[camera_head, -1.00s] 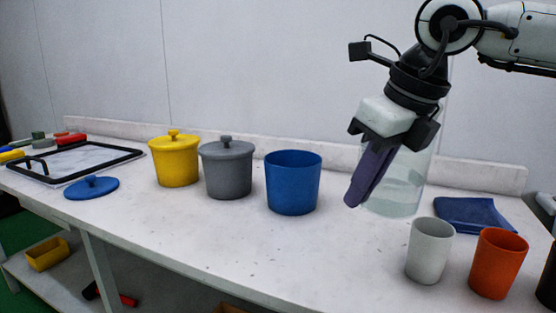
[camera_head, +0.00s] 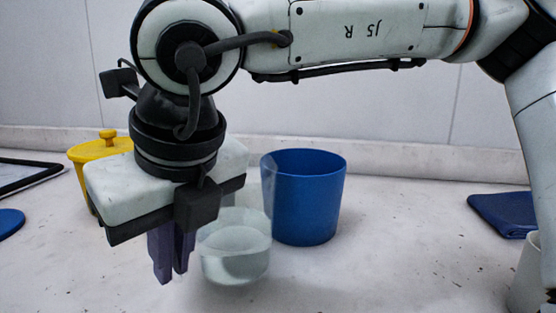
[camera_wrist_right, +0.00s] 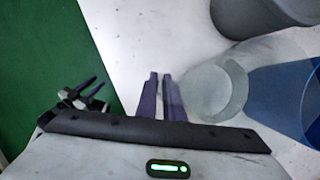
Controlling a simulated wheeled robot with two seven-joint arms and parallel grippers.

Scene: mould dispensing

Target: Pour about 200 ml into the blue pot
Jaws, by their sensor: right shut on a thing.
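The blue pot (camera_head: 308,205) stands open, without a lid, on the white table. It also shows at the right of the right wrist view (camera_wrist_right: 285,90). My right gripper (camera_head: 168,272) is shut on a clear jug (camera_head: 236,255) that holds some clear liquid. The jug is close to upright, in front and to the left of the blue pot in the head view, partly overlapping it in the picture. In the right wrist view the jug (camera_wrist_right: 213,92) is beside the fingers. My left gripper (camera_wrist_right: 97,84) shows small at the left of the right wrist view, its fingers apart and empty.
A yellow lidded pot (camera_head: 90,152) is partly behind my right gripper. A grey pot (camera_wrist_right: 232,18) shows in the right wrist view. The blue lid (camera_head: 9,223) lies at the left edge. A folded blue cloth (camera_head: 503,212) and part of a pale cup (camera_head: 527,275) are at right.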

